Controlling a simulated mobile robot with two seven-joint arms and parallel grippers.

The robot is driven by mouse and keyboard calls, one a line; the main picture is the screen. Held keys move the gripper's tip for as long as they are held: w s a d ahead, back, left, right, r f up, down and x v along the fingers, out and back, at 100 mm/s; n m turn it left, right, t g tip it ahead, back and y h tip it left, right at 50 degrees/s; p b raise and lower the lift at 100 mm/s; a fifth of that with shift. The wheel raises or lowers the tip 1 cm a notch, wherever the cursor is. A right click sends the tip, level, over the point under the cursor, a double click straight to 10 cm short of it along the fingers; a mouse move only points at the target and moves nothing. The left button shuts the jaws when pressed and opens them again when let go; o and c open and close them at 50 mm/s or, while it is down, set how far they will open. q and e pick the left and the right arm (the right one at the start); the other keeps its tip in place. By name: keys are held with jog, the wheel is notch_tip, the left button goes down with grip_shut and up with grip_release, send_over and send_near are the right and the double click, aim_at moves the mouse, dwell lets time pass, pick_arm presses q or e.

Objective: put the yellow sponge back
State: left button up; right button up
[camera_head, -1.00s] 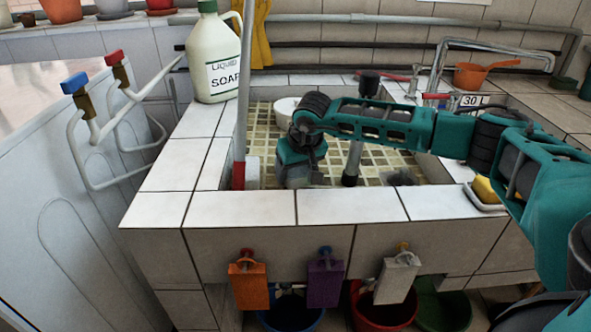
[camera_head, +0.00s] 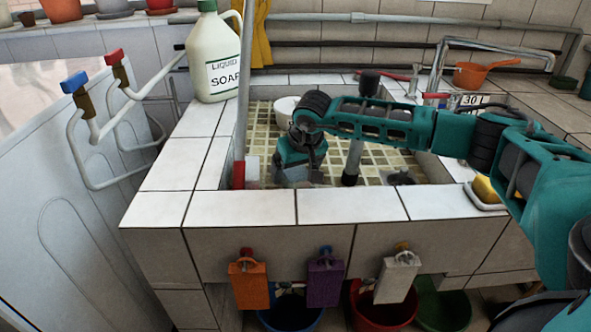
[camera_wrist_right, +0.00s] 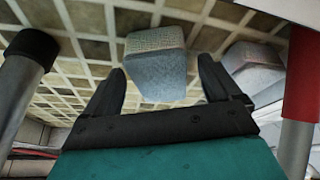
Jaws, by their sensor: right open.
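The yellow sponge (camera_head: 485,189) sits in a small pale dish (camera_head: 489,207) on the sink's right front rim, partly hidden by my right arm. My right gripper (camera_head: 297,182) is down inside the sink, behind the front wall and left of the sponge. In the right wrist view its two fingers (camera_wrist_right: 162,68) are open. A grey-blue block (camera_wrist_right: 156,80) shows between and beyond them. I cannot tell whether the fingers touch it. My left gripper is not in view.
A dark post (camera_head: 353,160) stands beside my gripper, and a pole with a red lower part (camera_head: 238,175) is on its left. A soap bottle (camera_head: 213,60) stands on the back left rim. Orange (camera_head: 249,285), purple (camera_head: 325,284) and grey (camera_head: 397,279) blocks hang in front.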

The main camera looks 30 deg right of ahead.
jog(key=p+v, duration=0.1)
jog(key=v, duration=1.1)
jog(key=shift+p, duration=0.3)
